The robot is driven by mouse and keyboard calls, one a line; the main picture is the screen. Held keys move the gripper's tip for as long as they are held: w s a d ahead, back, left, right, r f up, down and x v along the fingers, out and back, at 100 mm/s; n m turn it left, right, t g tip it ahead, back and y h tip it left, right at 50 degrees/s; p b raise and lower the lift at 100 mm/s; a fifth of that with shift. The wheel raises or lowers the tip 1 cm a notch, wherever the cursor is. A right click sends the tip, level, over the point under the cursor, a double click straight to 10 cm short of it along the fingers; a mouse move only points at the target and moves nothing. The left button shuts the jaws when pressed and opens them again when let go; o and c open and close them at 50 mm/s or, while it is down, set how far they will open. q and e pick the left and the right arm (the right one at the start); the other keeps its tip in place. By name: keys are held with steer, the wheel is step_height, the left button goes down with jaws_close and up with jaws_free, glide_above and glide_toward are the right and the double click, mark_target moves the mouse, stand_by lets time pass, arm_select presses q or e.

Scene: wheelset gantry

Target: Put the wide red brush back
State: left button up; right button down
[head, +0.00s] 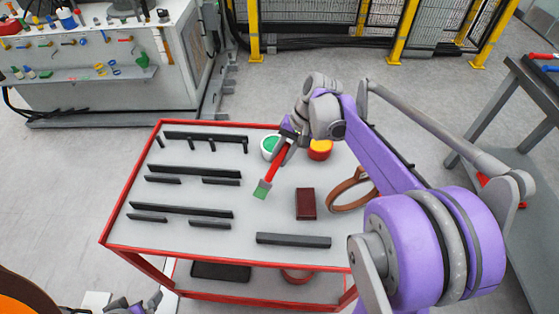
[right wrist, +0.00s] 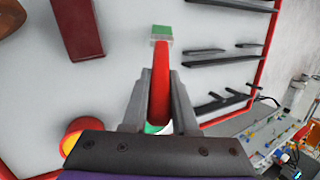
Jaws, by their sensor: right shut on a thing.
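The red brush (head: 275,164) has a long red handle and a green end with a pale band. My right gripper (head: 287,136) is shut on its handle over the back middle of the cart top (head: 270,220). In the right wrist view the brush (right wrist: 161,85) stands out straight between the two fingers of the right gripper (right wrist: 160,100), green end away from me. I cannot tell whether the green end touches the cart top. At the bottom left edge of the head view, a small part of my left gripper (head: 140,306) shows; its fingers are unclear.
Several black rails (head: 293,240) lie on the cart's left and front. A dark red block (head: 306,204), a brown ring (head: 343,204), a green-topped round container (head: 268,146) and a yellow-and-red one (head: 320,150) stand nearby. A tool bench (head: 120,85) is at the back left.

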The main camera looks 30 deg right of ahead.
steer(key=shift+f, duration=0.85)
